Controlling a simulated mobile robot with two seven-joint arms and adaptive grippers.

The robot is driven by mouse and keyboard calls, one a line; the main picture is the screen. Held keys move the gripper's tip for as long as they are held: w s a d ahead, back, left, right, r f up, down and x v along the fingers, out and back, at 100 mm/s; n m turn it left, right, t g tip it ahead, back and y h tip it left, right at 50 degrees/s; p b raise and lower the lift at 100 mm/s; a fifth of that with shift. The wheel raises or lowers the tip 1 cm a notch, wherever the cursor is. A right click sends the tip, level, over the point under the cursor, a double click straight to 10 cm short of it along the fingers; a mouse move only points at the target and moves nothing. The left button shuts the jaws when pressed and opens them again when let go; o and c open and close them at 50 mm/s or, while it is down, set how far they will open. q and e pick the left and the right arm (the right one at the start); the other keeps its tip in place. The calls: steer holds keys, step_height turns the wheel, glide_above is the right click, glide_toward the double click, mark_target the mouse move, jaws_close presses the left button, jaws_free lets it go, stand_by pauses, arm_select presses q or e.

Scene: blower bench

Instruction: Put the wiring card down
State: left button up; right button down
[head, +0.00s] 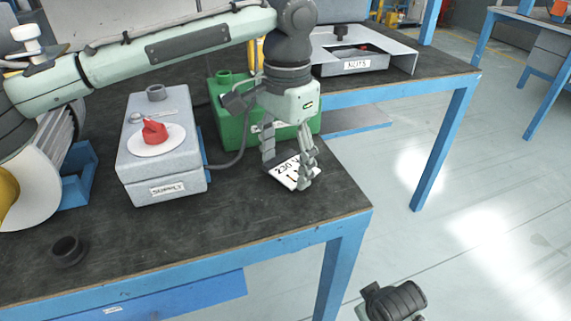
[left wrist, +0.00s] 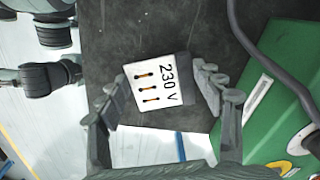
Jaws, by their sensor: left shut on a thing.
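The wiring card (head: 283,174) is a small white plate with "230 V" and short marks printed on it, and it has a dark strip along one end. It also shows in the left wrist view (left wrist: 150,86). My left gripper (head: 288,170) points down and is shut on the card, with a finger at each of two opposite sides (left wrist: 165,88). The card is low over the dark bench top (head: 240,220), near its right edge. I cannot tell whether it touches the bench.
A grey supply box (head: 160,173) with a red knob (head: 154,131) stands left of the card. A green case (head: 229,128) is just behind my left gripper, with a dark cable beside it. A black ring (head: 68,251) lies front left. The bench front is clear.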

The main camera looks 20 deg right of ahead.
arm_select(q)
steer(key=shift+f, duration=0.4)
arm_select(e)
steer(key=shift+r, duration=0.1)
arm_select(q)
steer(key=o, duration=0.6)
steer(key=shift+f, duration=0.15)
steer(key=o, duration=0.4)
arm_select(e)
steer(key=shift+d+f, duration=0.1)
steer(key=shift+f, duration=0.25)
